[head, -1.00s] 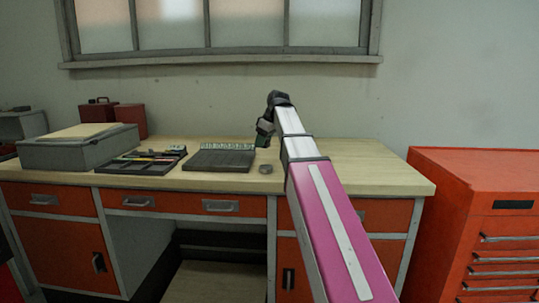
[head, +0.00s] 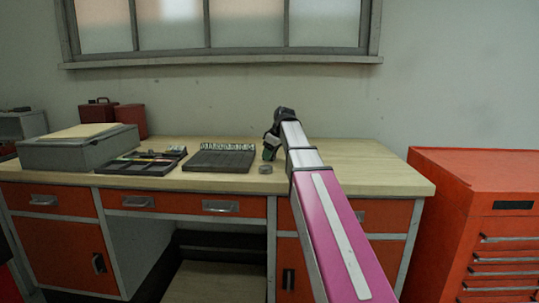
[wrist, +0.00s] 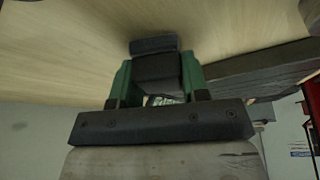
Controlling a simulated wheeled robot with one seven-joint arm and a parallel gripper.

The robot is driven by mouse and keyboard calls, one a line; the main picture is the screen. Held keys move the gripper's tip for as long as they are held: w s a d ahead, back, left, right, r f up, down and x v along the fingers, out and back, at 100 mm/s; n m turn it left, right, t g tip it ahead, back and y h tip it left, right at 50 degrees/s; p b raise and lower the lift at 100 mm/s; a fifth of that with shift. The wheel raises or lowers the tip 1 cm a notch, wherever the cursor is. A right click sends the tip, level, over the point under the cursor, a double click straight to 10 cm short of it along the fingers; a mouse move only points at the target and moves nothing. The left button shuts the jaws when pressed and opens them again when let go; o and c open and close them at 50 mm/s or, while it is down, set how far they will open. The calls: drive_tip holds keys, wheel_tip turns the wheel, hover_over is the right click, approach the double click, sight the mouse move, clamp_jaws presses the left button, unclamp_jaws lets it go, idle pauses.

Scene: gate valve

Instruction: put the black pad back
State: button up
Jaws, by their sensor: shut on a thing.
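My gripper (head: 270,148) is low over the bench, just right of the dark ribbed tray (head: 219,161) in the head view. In the wrist view its green fingers (wrist: 157,86) are shut on a dark block, the black pad (wrist: 156,70), which sits between them. The pad is too small to make out in the head view. In the wrist view the pad is over pale wood, and a dark ribbed edge, apparently the tray (wrist: 262,66), lies to the right. I cannot tell whether the pad touches the bench.
A small grey round piece (head: 265,169) lies near the bench's front edge, close to the gripper. A parts tray (head: 130,168) and a grey case (head: 78,154) stand to the left. The bench top (head: 365,172) right of my arm is clear. A red tool cabinet (head: 475,220) stands beyond.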

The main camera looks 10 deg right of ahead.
drive_tip(key=shift+f, duration=0.15)
drive_tip(key=o, duration=0.9)
drive_tip(key=v, duration=1.2)
drive_tip(key=shift+r, duration=0.2)
drive_tip(key=shift+a, duration=0.1)
